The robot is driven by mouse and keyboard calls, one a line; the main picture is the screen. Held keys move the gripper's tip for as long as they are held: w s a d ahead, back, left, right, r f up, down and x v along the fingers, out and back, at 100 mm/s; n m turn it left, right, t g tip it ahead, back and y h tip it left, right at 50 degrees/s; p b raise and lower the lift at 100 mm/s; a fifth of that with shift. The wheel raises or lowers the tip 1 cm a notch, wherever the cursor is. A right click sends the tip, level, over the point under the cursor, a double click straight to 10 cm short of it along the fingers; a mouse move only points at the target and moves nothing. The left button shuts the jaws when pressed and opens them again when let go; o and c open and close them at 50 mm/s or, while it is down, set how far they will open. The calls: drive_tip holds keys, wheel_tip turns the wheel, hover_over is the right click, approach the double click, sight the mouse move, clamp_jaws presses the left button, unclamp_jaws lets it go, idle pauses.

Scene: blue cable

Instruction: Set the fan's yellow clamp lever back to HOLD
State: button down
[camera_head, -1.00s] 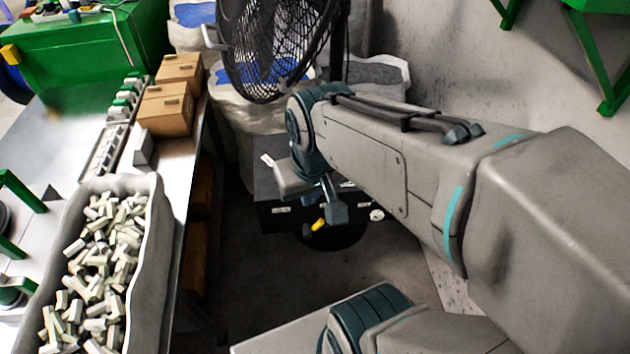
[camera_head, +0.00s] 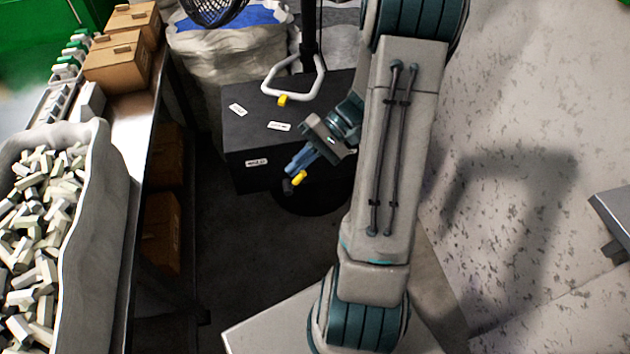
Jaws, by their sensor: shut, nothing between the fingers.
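A yellow lever piece (camera_head: 299,178) with a dark knob at its lower left end shows low in front of the black box. My gripper (camera_head: 297,164) is shut and empty, its blue fingertips just above and beside this yellow piece. I cannot tell whether they touch. The fan's dark cage (camera_head: 214,8) is cut off at the top, and its black pole (camera_head: 309,40) rises behind the box. A second yellow piece (camera_head: 283,100) sits at the lower end of a white loop handle (camera_head: 297,82). White labels on the box are too small to read.
The black box (camera_head: 238,142) stands behind my gripper. A bench on the left carries cardboard boxes (camera_head: 118,68) and a grey bin (camera_head: 92,215) of small blocks. A white sack (camera_head: 205,62) stands behind. Dark floor (camera_head: 245,270) between bench and arm is clear.

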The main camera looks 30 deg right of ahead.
drive_tip(key=w+d+f+m+t+b, duration=0.1)
drive_tip(key=d+f+m+t+b, duration=0.3)
drive_tip(key=d+f+t, duration=0.5)
drive_tip(key=d+f+m+t+y+b, duration=0.1)
drive_tip(key=d+f+m+t+b, duration=0.3)
drive_tip(key=f, duration=1.3)
drive_tip(key=d+t+b, duration=0.3)
drive_tip(key=d+t, duration=0.2)
drive_tip(key=d, duration=0.2)
drive_tip(key=shift+w+m, duration=0.35)
drive_tip(key=shift+m, duration=0.05)
drive_tip(key=shift+a+f, duration=0.1)
drive_tip(key=b, duration=0.3)
approach(295, 179)
drive_tip(key=shift+w+r, duration=1.75)
drive_tip(key=shift+w, duration=0.75)
drive_tip(key=shift+d, duration=0.3)
drive_tip(key=shift+r, duration=0.15)
